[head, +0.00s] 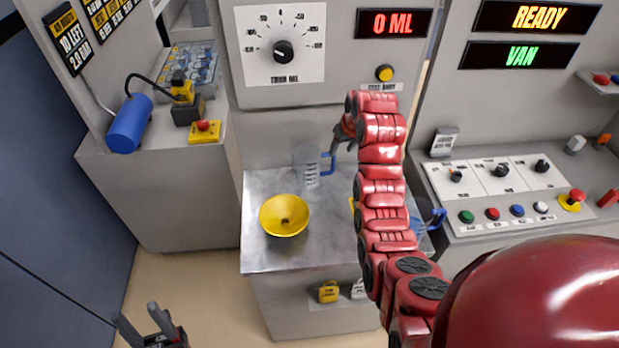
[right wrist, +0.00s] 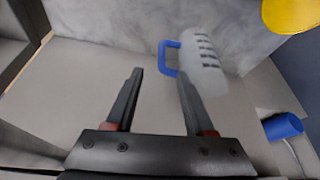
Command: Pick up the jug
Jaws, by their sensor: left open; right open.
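A clear jug (head: 306,166) with dark markings and a blue handle (head: 327,164) stands near the back of the metal counter. My right gripper (head: 337,143) is open just beside the handle. In the right wrist view the jug (right wrist: 205,65) and its handle (right wrist: 163,58) lie just beyond the two spread fingers of my right gripper (right wrist: 160,73); I see no grip on it. My left gripper (head: 135,318) is open and empty low at the left, away from the counter.
Another blue-handled thing (head: 430,222) is partly hidden behind my right arm. A control panel (head: 500,190) stands at the right, and a blue cylinder (head: 130,124) at the left.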

